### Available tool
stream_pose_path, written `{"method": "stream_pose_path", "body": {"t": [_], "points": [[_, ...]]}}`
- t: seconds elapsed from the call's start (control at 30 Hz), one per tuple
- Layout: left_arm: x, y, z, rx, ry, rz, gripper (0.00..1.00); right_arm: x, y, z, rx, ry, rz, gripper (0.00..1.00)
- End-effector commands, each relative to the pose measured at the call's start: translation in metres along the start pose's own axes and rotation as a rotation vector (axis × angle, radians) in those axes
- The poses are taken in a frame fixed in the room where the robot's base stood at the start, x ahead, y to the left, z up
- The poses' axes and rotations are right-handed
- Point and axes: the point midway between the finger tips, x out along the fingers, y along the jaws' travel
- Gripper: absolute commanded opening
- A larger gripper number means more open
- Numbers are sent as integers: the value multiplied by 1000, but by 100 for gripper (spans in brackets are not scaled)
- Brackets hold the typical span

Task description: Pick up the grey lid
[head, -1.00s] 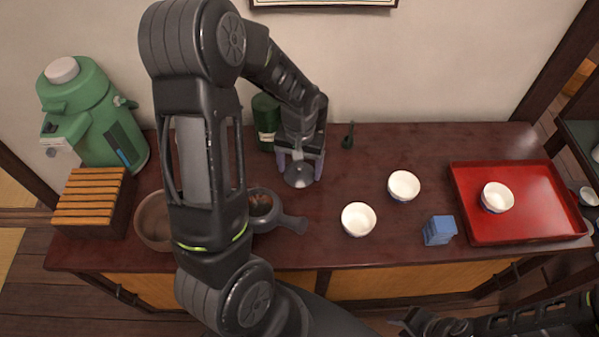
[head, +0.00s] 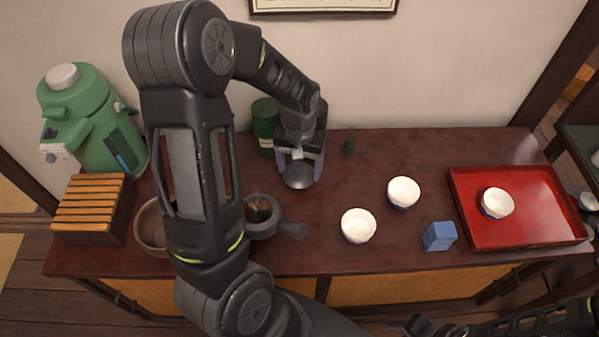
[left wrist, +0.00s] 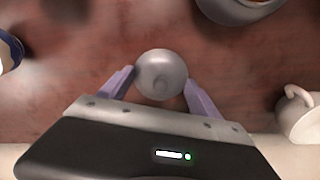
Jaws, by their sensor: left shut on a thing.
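The grey lid (head: 299,177) is a small round dome with a knob. It shows between the fingers in the left wrist view (left wrist: 160,73). My left gripper (head: 300,168) points down over the back middle of the counter and is shut on the lid, one purple finger on each side. I cannot tell whether the lid touches the counter or hangs just above it. My right gripper (head: 420,327) is at the bottom edge of the head view, dark and partly cut off, and its jaws are unclear.
A dark teapot (head: 262,217) with a side handle stands in front-left of the lid. A green canister (head: 265,125) is close behind-left. White cups (head: 358,225) (head: 403,192), a blue block (head: 439,236) and a red tray (head: 520,236) with a cup stand right.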

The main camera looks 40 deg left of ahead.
Motion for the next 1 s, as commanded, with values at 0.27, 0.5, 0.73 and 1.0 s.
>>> {"method": "stream_pose_path", "body": {"t": [0.27,0.5,0.73,1.0], "points": [[-55,1,-1,1,5,2,34,1,0,0,0,0,0,36],[-76,0,0,0,1,0,34,1,0,0,0,0,0,36],[-76,0,0,1,0,0,34,1,0,0,0,0,0,36],[-76,0,0,1,0,0,34,1,0,0,0,0,0,36]]}}
